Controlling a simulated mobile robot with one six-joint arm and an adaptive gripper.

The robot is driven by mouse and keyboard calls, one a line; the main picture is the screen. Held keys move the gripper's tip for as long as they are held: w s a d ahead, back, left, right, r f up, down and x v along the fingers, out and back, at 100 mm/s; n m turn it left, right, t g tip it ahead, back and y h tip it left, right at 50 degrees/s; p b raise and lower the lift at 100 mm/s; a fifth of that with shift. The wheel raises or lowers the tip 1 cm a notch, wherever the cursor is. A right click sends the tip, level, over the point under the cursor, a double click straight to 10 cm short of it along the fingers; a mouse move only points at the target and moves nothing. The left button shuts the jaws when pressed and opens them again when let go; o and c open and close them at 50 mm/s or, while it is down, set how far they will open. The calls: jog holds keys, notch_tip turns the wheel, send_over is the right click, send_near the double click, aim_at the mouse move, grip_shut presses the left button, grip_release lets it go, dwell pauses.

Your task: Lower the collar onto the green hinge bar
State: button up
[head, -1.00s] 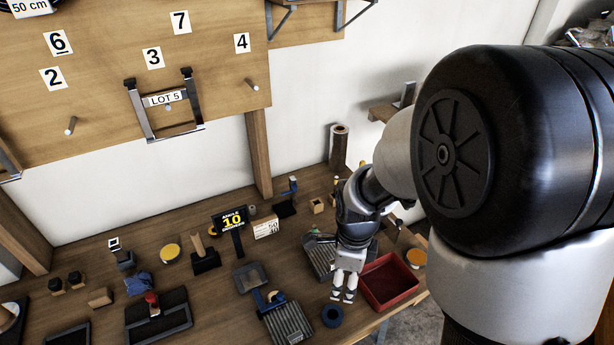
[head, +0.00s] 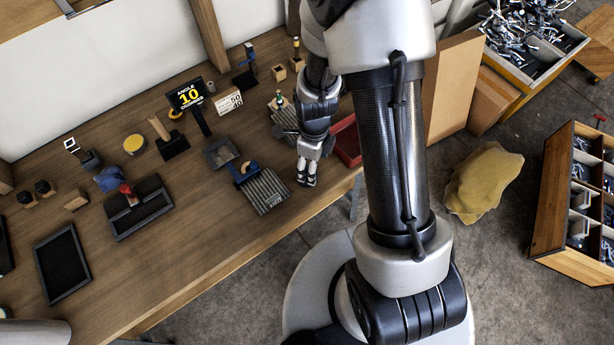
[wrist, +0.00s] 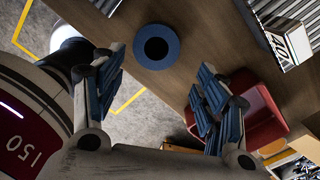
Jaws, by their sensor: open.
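A blue ring, which looks like the collar (wrist: 156,47), lies flat on the wooden table near its edge in the wrist view. Its dark centre hole faces up. My gripper (wrist: 160,66) is open and empty, its blue-padded fingers spread on either side below the ring in the picture, apart from it. In the head view my gripper (head: 306,178) hangs by the table's front edge, and I cannot make out the ring there.
A red bin (head: 347,140) stands right of my gripper, partly behind my arm. A ribbed plate (head: 266,192) with a blue clamp (head: 243,172) lies to the left. The front left tabletop (head: 150,270) is clear.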

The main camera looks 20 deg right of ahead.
jog(key=f, duration=0.1)
jog(key=f+b, duration=0.1)
jog(key=f, duration=0.1)
jog(key=f+b, duration=0.1)
jog(key=f, duration=0.1)
jog(key=shift+s+a+f, duration=0.2)
jog(key=shift+s+a, duration=0.05)
jog(key=shift+r, duration=0.1)
jog(key=c, duration=1.1)
jog(key=shift+r, duration=0.1)
jog(key=shift+c, duration=0.2)
